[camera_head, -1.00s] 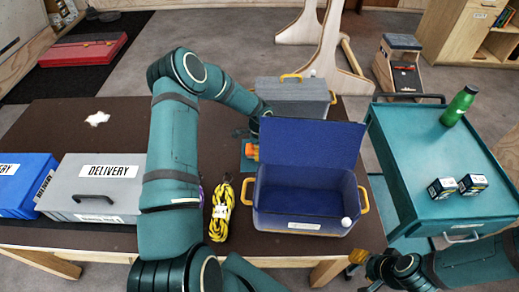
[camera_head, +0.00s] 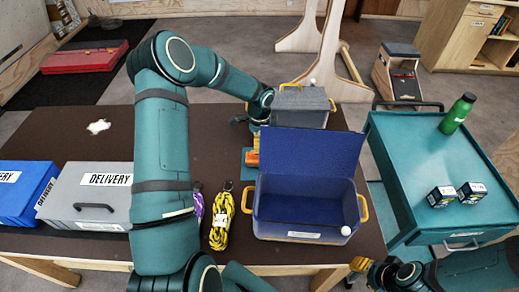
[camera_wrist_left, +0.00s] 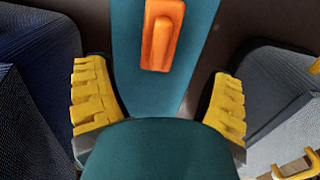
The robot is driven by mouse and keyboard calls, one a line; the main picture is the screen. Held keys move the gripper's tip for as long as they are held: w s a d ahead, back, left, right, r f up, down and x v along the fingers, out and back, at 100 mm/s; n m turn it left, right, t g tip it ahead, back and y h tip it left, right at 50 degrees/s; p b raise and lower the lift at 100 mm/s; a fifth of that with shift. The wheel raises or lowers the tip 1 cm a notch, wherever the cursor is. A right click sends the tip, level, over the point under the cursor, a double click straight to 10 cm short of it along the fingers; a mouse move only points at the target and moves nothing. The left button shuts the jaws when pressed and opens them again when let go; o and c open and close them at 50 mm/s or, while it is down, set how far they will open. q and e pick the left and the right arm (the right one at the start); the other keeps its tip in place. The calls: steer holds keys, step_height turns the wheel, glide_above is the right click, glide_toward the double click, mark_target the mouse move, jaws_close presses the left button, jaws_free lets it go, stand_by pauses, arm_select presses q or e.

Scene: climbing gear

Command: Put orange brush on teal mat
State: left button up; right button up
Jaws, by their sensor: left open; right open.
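The orange brush (camera_wrist_left: 162,35) lies on the teal mat (camera_wrist_left: 137,85) in the left wrist view. In the head view the brush (camera_head: 252,158) and a corner of the mat (camera_head: 247,172) show beside the blue box; the box lid hides the rest. My left gripper (camera_wrist_left: 160,103) is open and empty, its yellow fingers spread apart near the brush, not touching it. In the head view its arm reaches behind the blue box, and its fingers are mostly hidden. My right gripper (camera_head: 359,268) is open and empty off the front right of the table.
The open blue box (camera_head: 300,222) stands in front of the mat, and a grey box (camera_head: 303,110) with a yellow handle stands behind. Yellow-black rope (camera_head: 221,220) lies left of the blue box. A teal cart (camera_head: 400,160) is at right.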

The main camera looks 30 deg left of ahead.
arm_select(q)
steer(key=shift+r, duration=1.25)
steer(key=shift+s, duration=0.1)
